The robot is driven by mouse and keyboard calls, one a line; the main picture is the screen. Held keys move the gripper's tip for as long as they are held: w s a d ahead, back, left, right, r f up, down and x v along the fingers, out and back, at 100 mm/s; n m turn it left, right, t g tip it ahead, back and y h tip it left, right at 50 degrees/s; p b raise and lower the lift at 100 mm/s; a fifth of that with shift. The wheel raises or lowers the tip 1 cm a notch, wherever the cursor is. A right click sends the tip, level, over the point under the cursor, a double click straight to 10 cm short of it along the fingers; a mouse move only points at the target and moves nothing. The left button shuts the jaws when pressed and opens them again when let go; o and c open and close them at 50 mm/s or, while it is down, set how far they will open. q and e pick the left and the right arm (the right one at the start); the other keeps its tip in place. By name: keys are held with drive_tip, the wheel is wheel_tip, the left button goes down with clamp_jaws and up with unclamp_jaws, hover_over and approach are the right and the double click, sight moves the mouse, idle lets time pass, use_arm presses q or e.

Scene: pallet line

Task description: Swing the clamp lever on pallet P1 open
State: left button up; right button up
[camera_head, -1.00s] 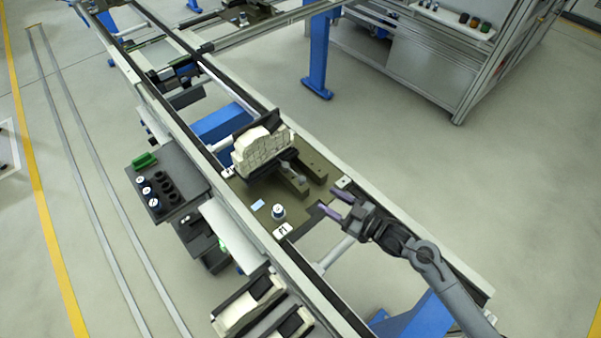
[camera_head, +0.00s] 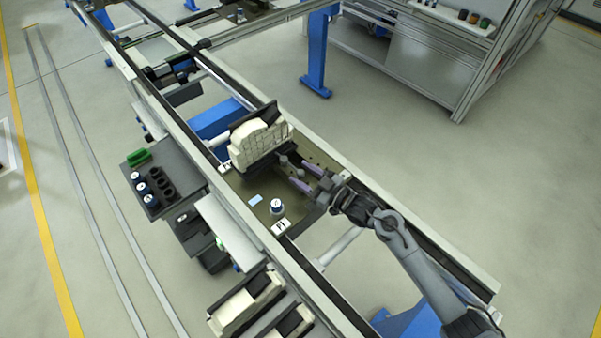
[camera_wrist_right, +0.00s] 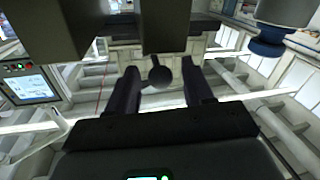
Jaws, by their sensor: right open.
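Pallet P1 (camera_head: 245,192) is an olive plate on the conveyor line, with a P1 label at its near corner. A pale block-shaped part (camera_head: 257,142) sits on it in a dark clamp fixture. My right gripper (camera_head: 298,174) is open over the pallet's right part, beside the fixture. In the right wrist view, the clamp lever (camera_wrist_right: 160,75), dark with a ball end, shows between the two open fingers (camera_wrist_right: 160,88), with a gap on each side. In the head view the fingers and fixture partly hide the lever. My left gripper is not in view.
A blue-and-white knob (camera_head: 276,207) stands on the pallet near the label. Conveyor rails (camera_head: 395,215) run along both sides. A dark rack (camera_head: 160,180) with several round pieces stands left of the line. Pale parts (camera_head: 240,305) lie in holders at the front.

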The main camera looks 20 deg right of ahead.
drive_tip(key=shift+w+a, duration=0.4)
drive_tip(key=shift+w, duration=0.15)
clamp_jaws()
